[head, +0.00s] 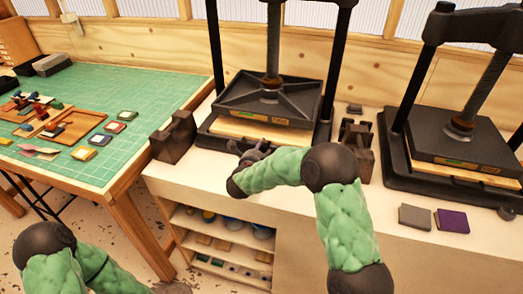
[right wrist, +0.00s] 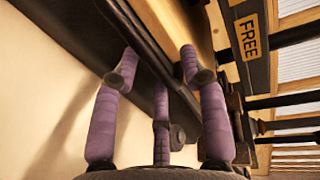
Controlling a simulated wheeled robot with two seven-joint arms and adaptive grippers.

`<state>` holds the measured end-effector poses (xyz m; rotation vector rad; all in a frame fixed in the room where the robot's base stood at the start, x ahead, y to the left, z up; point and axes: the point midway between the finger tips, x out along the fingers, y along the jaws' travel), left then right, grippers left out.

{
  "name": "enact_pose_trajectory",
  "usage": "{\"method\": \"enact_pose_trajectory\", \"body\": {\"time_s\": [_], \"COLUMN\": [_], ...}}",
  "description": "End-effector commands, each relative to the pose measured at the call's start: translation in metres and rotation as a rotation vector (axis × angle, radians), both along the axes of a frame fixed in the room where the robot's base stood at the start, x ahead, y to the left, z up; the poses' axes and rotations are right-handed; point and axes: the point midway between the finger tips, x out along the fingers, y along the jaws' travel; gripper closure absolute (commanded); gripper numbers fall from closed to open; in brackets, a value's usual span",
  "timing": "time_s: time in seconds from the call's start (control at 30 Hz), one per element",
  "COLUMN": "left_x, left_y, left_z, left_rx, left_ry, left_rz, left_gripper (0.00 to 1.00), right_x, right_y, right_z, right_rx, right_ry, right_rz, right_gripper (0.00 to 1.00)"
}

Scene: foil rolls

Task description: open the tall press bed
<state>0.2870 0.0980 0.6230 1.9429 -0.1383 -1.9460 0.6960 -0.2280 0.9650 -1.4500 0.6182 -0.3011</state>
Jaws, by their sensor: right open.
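A black press with tall posts (head: 216,45) stands at the middle of the white bench. Its labelled dark platen (head: 290,97) is above a pale wooden board (head: 262,131) on a black base. My right gripper (head: 252,154) is at the front edge of this base, partly hidden by my own arm. In the right wrist view, its purple fingers (right wrist: 160,62) are spread with nothing held. They point at the black base edge (right wrist: 150,50), and contact cannot be told. A FREE label (right wrist: 249,37) shows there.
A second press (head: 470,148) stands to the right, with grey (head: 415,217) and purple (head: 452,220) blocks before it. Dark metal blocks (head: 174,137) flank the middle press. A green cutting mat (head: 150,80) lies on the left table. Shelves (head: 225,232) are below the bench.

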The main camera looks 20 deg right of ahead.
Motion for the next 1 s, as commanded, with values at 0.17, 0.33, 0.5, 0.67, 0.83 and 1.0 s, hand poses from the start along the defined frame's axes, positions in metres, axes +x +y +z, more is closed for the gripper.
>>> {"method": "enact_pose_trajectory", "body": {"time_s": [0.17, 0.33, 0.5, 0.67, 0.83, 1.0], "left_x": [0.000, 0.000, 0.000, 0.000, 0.000, 0.000], "left_y": [0.000, 0.000, 0.000, 0.000, 0.000, 0.000], "left_z": [-0.001, -0.001, -0.001, -0.001, -0.001, -0.003], "left_rx": [0.000, 0.000, 0.000, 0.000, 0.000, 0.000], "left_ry": [0.000, 0.000, 0.000, 0.000, 0.000, 0.000], "left_rz": [0.000, 0.000, 0.000, 0.000, 0.000, 0.000], "left_gripper": [1.00, 1.00, 1.00, 1.00, 1.00, 1.00], "right_x": [0.004, 0.004, 0.004, 0.004, 0.002, -0.007], "right_y": [-0.003, -0.003, -0.003, -0.003, -0.001, 0.006], "right_z": [-0.001, 0.000, 0.000, -0.001, -0.001, -0.001], "right_rx": [-0.001, 0.000, 0.000, 0.001, 0.000, 0.000], "right_ry": [-0.001, 0.000, 0.000, -0.001, 0.000, 0.001], "right_rz": [0.000, 0.000, 0.000, 0.000, 0.001, 0.004], "right_gripper": [0.56, 0.56, 0.99, 1.00, 1.00, 1.00]}}
